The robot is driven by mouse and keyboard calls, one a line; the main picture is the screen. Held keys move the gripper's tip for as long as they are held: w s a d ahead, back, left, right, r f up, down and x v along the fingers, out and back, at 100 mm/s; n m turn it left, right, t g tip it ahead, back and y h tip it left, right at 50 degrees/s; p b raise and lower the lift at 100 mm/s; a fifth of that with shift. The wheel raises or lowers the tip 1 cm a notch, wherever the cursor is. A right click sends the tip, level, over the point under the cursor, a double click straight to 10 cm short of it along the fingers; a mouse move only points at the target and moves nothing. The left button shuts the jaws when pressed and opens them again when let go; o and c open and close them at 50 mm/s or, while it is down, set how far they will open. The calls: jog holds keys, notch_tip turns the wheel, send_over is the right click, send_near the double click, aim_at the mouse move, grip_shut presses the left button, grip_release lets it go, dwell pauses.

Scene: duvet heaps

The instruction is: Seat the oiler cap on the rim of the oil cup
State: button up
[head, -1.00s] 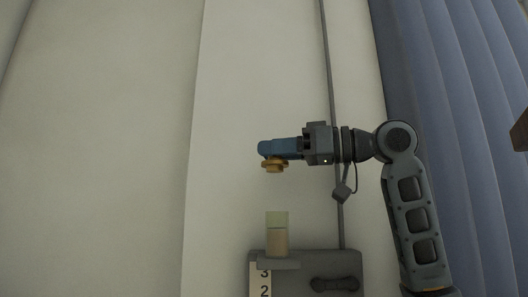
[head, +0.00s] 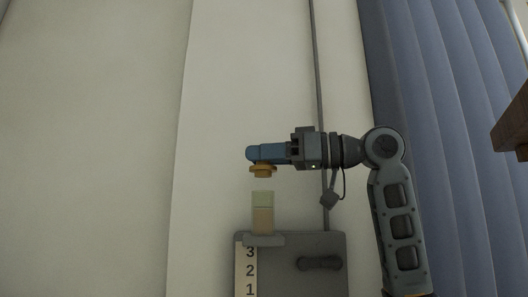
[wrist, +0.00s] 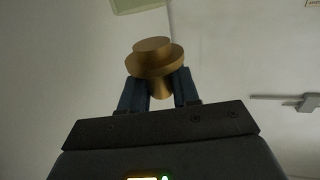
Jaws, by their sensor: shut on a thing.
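My gripper (head: 262,158) has blue fingers and is shut on the oiler cap (head: 263,172), a brass-coloured stepped disc. In the wrist view the cap (wrist: 154,58) sits between the two fingertips, with a narrower stem below its wide flange. In the head view the cap hangs roughly level, above the oil cup (head: 263,213). A gap shows between the cap and the cup's rim. The cup's rim opening is not visible from this low angle.
The cup stands on a ledge of a grey box (head: 323,243) on the wall, with a dark handle (head: 320,263) and a numbered white strip (head: 246,270). A thin grey pipe (head: 316,70) runs up behind my arm. Blue ribbed panelling (head: 425,100) is at the right.

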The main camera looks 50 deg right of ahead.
aim_at(265, 171)
jog(key=shift+f, duration=0.65)
jog(key=shift+f+b, duration=0.95)
jog(key=shift+f, duration=0.25)
dwell(1.3)
jog(key=o, duration=1.1)
jog(key=shift+s, duration=0.1)
jog(key=b+v, duration=0.1)
jog(key=v, duration=0.6)
jog(key=shift+s+b, duration=0.3)
jog(key=shift+d+r, duration=0.1)
jog(key=shift+d, duration=0.05)
